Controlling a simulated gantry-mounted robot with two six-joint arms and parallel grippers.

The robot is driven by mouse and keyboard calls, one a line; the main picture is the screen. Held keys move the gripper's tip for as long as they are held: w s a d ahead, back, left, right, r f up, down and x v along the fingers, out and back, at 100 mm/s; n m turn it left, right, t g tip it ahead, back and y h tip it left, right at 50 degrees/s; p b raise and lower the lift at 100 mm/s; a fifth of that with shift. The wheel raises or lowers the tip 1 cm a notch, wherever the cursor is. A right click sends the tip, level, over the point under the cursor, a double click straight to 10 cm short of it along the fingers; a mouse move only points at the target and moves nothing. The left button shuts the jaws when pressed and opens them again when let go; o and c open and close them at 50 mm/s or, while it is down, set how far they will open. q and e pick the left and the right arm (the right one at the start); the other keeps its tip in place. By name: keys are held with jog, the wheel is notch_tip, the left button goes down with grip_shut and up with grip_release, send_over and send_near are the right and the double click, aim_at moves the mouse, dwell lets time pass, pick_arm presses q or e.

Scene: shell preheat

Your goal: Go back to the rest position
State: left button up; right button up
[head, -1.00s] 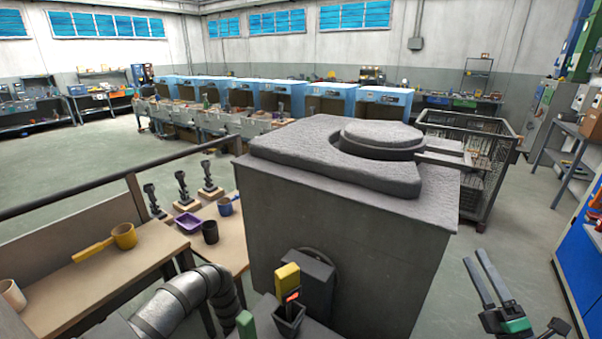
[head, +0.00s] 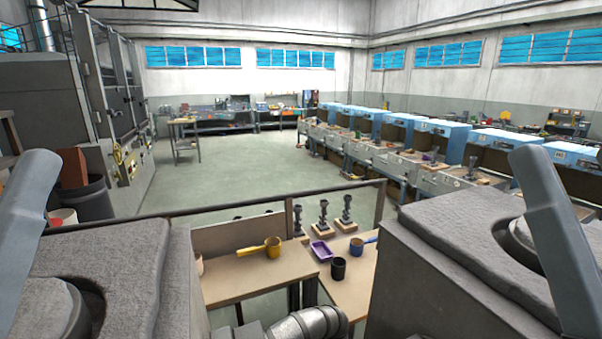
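Two grey arm links of mine rise at the left edge and the right side of the head view. They look alike and stand roughly mirrored. Neither of my grippers shows in this view, so I cannot see their fingers or whether they hold anything. I cannot tell whether the links touch anything.
Open floor (head: 235,170) lies beyond.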

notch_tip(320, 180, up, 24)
jog(key=p, duration=2)
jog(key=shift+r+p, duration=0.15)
jog(key=shift+p, duration=0.2)
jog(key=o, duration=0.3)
